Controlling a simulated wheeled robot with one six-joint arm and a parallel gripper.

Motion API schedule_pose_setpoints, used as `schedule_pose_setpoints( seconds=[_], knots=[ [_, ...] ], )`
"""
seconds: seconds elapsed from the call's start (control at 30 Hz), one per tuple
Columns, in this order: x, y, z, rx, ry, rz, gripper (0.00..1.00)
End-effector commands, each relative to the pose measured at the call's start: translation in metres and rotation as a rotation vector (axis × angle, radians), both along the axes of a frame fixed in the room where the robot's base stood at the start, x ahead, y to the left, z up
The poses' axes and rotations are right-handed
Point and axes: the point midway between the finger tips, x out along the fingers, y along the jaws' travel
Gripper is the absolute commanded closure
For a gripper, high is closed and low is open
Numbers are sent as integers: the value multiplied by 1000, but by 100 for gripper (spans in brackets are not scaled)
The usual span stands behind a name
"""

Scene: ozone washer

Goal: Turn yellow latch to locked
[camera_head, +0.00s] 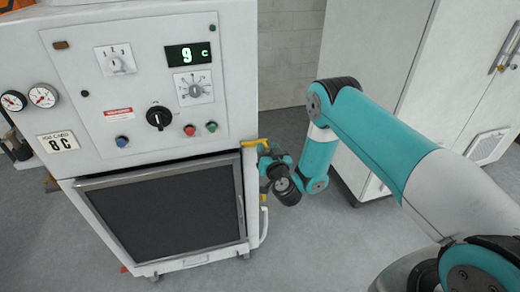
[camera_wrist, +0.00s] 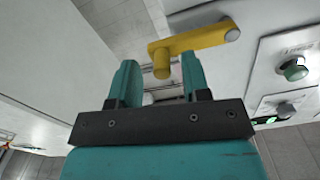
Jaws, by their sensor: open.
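The yellow latch (camera_head: 255,143) is on the right edge of the white washer, just below the control panel. In the wrist view the latch (camera_wrist: 195,40) is a flat yellow arm with a pivot at its right end and a round peg at its left end. My gripper (camera_wrist: 158,80) is open, its two teal fingers apart. The peg shows between the fingertips, near their tips; I cannot tell whether they touch it. In the head view my gripper (camera_head: 268,165) is beside the washer's right edge, just under the latch, and its fingers are mostly hidden.
The washer's dark door (camera_head: 165,210) is below the panel. The panel has a black knob (camera_head: 159,117), a red button (camera_head: 190,130) and a green button (camera_head: 211,126). A white handle bar (camera_head: 264,225) runs down the right edge. A white cabinet (camera_head: 375,60) stands behind my arm.

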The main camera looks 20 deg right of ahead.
Motion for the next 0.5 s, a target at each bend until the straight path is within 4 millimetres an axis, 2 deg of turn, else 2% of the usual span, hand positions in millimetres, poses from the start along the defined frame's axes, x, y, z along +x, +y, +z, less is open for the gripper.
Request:
schedule_pose_setpoints(
  seconds=[0.2, 0.4, 0.5],
  knots=[
    [0, 2, 0, 0, 0, 3, 57],
    [0, 3, 0, 0, 0, 4, 100],
    [0, 3, 0, 0, -1, 3, 100]
  ],
)
